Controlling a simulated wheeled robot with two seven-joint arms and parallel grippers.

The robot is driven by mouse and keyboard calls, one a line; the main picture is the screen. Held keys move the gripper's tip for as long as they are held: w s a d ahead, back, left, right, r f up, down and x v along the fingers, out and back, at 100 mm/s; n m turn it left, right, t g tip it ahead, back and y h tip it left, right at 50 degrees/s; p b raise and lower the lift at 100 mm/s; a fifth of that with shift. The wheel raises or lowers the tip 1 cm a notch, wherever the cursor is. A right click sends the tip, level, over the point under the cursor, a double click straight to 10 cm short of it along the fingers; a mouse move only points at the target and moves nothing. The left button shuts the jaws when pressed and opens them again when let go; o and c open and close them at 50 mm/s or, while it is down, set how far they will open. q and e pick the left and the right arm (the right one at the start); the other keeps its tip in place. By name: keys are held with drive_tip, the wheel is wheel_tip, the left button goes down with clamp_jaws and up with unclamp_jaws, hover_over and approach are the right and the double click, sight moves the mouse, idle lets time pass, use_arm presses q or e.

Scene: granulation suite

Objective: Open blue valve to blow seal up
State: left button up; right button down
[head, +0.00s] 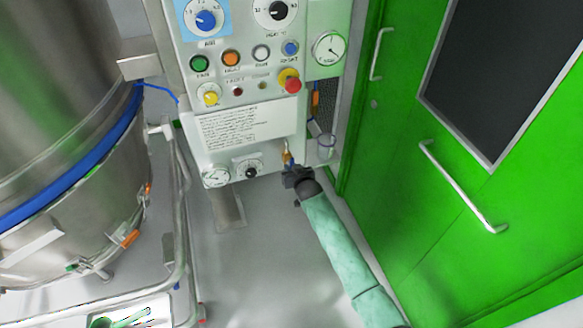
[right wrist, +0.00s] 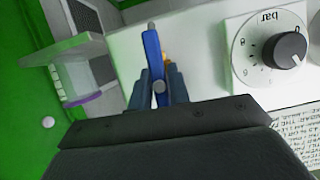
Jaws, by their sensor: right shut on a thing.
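The blue valve (right wrist: 152,58) has a long blue lever handle and shows in the right wrist view between my gripper's fingers. A little brass of its fitting shows behind it. My right gripper (right wrist: 160,90) is shut on the blue handle. In the head view my right gripper (head: 290,172) is at the lower right of the white control panel (head: 235,155), at the brass fitting (head: 287,157). There the gripper hides most of the handle. My left gripper is not in view. The seal itself cannot be made out.
A regulator dial marked bar (right wrist: 270,55) sits beside the valve. A large steel vessel (head: 60,110) with a blue band (head: 75,185) and a tubular frame stand at the left. A green door (head: 400,130) with a long handle is at the right. Grey floor (head: 260,260) is open below the panel.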

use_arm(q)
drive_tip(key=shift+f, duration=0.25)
use_arm(e)
drive_tip(key=shift+n, duration=0.3)
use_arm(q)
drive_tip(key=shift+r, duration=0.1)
use_arm(e)
drive_tip(key=c, duration=1.3)
unclamp_jaws()
drive_tip(key=shift+s, duration=0.25)
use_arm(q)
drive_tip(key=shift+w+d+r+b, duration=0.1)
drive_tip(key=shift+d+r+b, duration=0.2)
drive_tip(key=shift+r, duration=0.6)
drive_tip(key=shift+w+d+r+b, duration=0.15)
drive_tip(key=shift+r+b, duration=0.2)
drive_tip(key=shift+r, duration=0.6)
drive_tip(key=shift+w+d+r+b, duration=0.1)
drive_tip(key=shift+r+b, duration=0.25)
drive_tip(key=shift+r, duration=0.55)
use_arm(e)
drive_tip(key=shift+v, duration=3.7)
